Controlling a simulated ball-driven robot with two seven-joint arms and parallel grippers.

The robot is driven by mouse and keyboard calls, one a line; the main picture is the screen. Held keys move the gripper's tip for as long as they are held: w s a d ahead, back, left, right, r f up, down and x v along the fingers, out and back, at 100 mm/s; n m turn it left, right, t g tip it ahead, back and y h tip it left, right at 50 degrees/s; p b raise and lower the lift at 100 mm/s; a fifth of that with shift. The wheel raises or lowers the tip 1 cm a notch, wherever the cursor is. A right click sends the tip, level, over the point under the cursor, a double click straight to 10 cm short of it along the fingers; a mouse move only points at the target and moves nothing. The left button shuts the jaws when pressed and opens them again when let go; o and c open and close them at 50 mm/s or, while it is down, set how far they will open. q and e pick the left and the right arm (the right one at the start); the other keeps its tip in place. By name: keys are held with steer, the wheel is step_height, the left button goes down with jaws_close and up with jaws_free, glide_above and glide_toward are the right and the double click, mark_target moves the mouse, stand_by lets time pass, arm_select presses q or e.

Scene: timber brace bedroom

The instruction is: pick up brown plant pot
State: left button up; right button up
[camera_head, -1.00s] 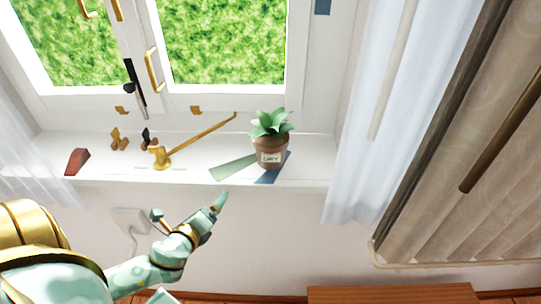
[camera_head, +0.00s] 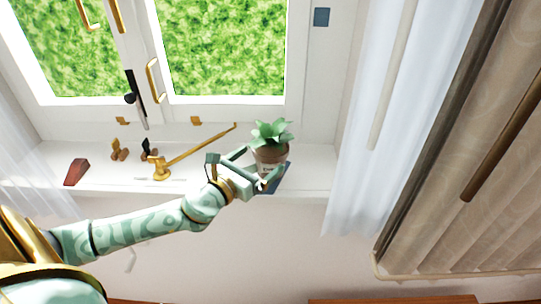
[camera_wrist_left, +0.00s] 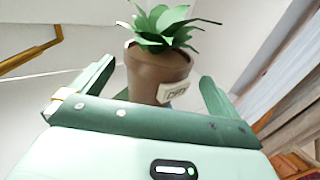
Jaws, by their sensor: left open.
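The brown plant pot (camera_head: 268,158) holds a green leafy plant (camera_head: 272,132) and stands upright on the white windowsill (camera_head: 320,165). My left gripper (camera_head: 258,166) is at the pot, with one finger behind its left side and the other in front of its lower right part. In the left wrist view, the pot (camera_wrist_left: 157,72) with its pale label (camera_wrist_left: 174,92) shows between the two spread fingers of my left gripper (camera_wrist_left: 160,88). The gripper is open; I cannot tell whether either finger touches the pot. My right gripper is out of view.
A brass window stay (camera_head: 198,148) lies on the sill left of the pot, near small brass-and-dark fittings (camera_head: 119,150). A reddish wedge (camera_head: 77,172) sits farther left. A blue flat piece (camera_head: 276,180) lies under the pot. A white curtain (camera_head: 372,150) hangs at right.

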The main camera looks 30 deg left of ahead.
mark_target(270, 148)
arm_select(q)
steer(key=w, duration=0.6)
steer(key=shift+d+r, duration=0.15)
steer(key=shift+r, duration=0.05)
steer(key=shift+s, duration=0.1)
steer(key=c, duration=1.2)
steer(key=shift+r, duration=0.15)
steer(key=shift+c, duration=0.6)
